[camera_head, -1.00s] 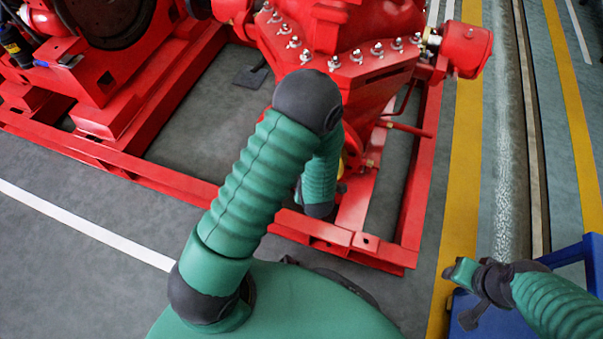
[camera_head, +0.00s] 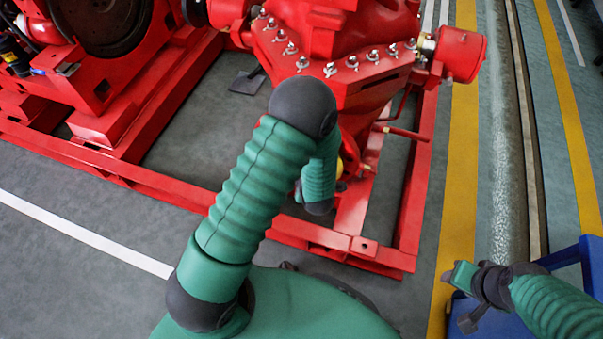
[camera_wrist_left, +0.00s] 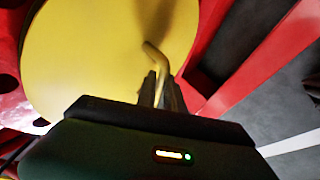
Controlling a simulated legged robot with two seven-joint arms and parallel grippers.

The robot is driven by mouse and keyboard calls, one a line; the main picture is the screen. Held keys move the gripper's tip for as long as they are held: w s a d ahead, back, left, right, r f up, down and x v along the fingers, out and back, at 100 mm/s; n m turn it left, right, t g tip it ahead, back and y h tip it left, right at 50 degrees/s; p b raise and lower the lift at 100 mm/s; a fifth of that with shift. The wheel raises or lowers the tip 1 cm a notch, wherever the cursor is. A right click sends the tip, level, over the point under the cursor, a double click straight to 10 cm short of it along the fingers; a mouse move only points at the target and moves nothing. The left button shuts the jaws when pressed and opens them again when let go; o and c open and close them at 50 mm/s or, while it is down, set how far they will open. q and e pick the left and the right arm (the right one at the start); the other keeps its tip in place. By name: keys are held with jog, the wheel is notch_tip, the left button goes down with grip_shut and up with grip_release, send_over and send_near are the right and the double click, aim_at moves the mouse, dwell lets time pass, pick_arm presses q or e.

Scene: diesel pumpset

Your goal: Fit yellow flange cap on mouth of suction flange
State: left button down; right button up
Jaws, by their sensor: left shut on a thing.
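The yellow flange cap (camera_wrist_left: 100,50) is a large round disc filling the upper left of the left wrist view. My left gripper (camera_wrist_left: 162,88) is shut on the cap's bent yellow handle (camera_wrist_left: 155,55). In the head view a small yellow patch (camera_head: 340,168) shows beside my left forearm, low on the red pump; the left gripper itself is hidden there. The suction flange mouth is not visible in either view, so I cannot tell whether the cap touches it. My right gripper (camera_head: 463,295) is at the lower right, away from the pump; its jaw state is unclear.
The red pump casing (camera_head: 350,75) with several bolts stands above a red base frame (camera_head: 380,255). A thin red pipe (camera_head: 405,132) juts out at right. A blue stand (camera_head: 565,262) is by my right arm. Grey floor (camera_head: 90,285) is clear at left.

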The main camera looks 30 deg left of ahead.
pick_arm(q)
jog(key=shift+w+a+r, duration=0.1)
jog(key=shift+w+a, duration=0.05)
jog(key=shift+w, duration=0.4)
jog(key=shift+w+a, duration=0.15)
jog(key=shift+w, duration=0.35)
jog(key=c, duration=1.1)
grip_release()
jog(key=shift+c, duration=0.2)
jog(key=shift+o, duration=1)
jog(key=shift+r, duration=0.1)
jog(key=p+v, duration=0.5)
jog(key=v, duration=0.2)
jog(key=shift+s, duration=0.2)
jog(key=shift+s+d, duration=0.1)
jog(key=shift+d, duration=0.1)
